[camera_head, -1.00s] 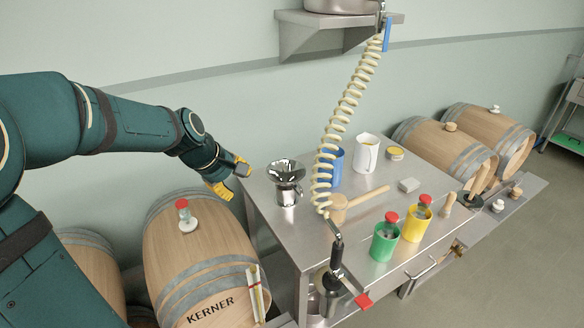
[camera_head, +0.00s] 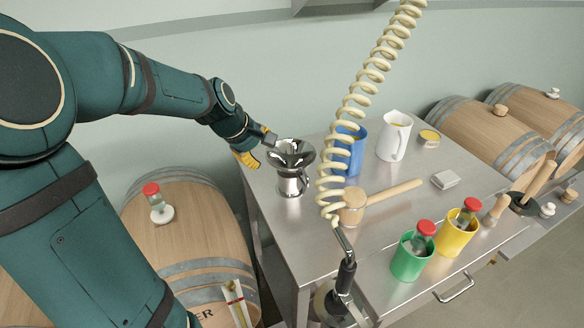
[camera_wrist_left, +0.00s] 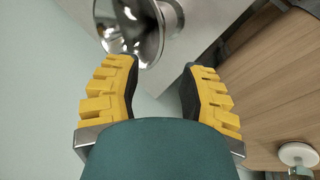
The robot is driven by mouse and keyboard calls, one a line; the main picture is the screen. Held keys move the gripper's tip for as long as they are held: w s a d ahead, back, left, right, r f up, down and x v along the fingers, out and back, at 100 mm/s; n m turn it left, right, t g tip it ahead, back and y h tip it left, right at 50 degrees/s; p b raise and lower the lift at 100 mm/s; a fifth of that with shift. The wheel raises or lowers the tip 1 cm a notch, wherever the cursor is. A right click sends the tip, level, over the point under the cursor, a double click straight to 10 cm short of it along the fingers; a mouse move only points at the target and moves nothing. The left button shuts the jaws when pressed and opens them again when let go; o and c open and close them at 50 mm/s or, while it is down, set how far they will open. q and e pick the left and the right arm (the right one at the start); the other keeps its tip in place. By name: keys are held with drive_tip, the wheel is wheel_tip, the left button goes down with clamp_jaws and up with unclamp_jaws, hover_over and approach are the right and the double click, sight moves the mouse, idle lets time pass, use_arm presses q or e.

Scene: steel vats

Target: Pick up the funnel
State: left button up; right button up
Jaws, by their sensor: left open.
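The shiny steel funnel (camera_head: 291,155) sits in a steel cup (camera_head: 291,184) at the left end of the steel table. My left gripper (camera_head: 257,147) is just left of the funnel's rim, its yellow fingers open and empty. In the left wrist view the funnel (camera_wrist_left: 135,30) shows at the top, beyond the fingertips and mostly toward the left finger. The open left gripper (camera_wrist_left: 160,75) has nothing between its fingers. My right gripper is not in view.
On the steel table (camera_head: 385,215) stand a blue cup (camera_head: 350,152), a white pitcher (camera_head: 394,138), a mallet (camera_head: 380,197), a green cup (camera_head: 410,262) and a yellow cup (camera_head: 457,238). A coiled hose (camera_head: 362,95) hangs right of the funnel. A barrel (camera_head: 195,235) stands below my left arm.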

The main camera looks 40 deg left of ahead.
sight(279, 168)
use_arm(q)
drive_tip(key=b+x, duration=0.2)
drive_tip(key=x, duration=0.8)
drive_tip(key=shift+w+f, duration=0.15)
drive_tip(key=shift+w, duration=0.2)
clamp_jaws()
